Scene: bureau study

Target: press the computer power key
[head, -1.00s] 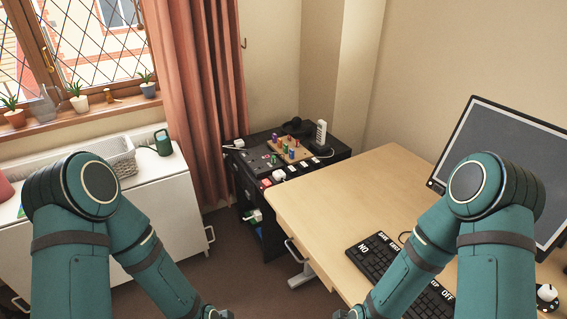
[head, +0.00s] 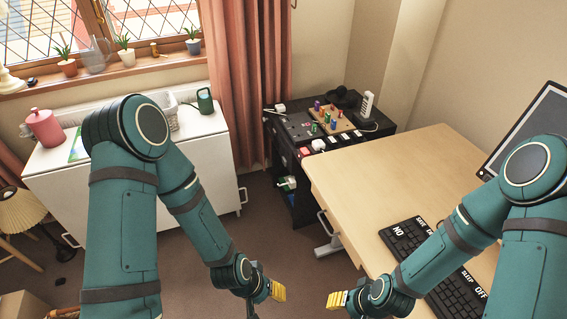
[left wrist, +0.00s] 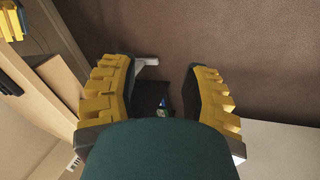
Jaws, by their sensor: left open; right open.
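A black keyboard (head: 455,302) lies on the desk at the lower right of the head view, partly hidden behind my right arm. Large white labels show on it: a NO key (head: 397,232), a SAVE key (head: 420,219), a SLEEP key (head: 467,279) and an OFF key (head: 482,293). A dark monitor (head: 535,125) stands behind it. My right gripper (head: 337,300) is open, left of the keyboard near the desk's front edge. My left gripper (head: 278,291) is open and empty over the floor; its yellow fingers stand apart in the left wrist view (left wrist: 160,75).
The wooden desk (head: 400,170) has a clear left half. A black cabinet (head: 290,160) with a pegboard (head: 333,119) and a white power strip (head: 367,105) stands behind its left end. A white cabinet (head: 60,190) stands at the left, with a lamp (head: 20,212) beside it. Open floor lies between.

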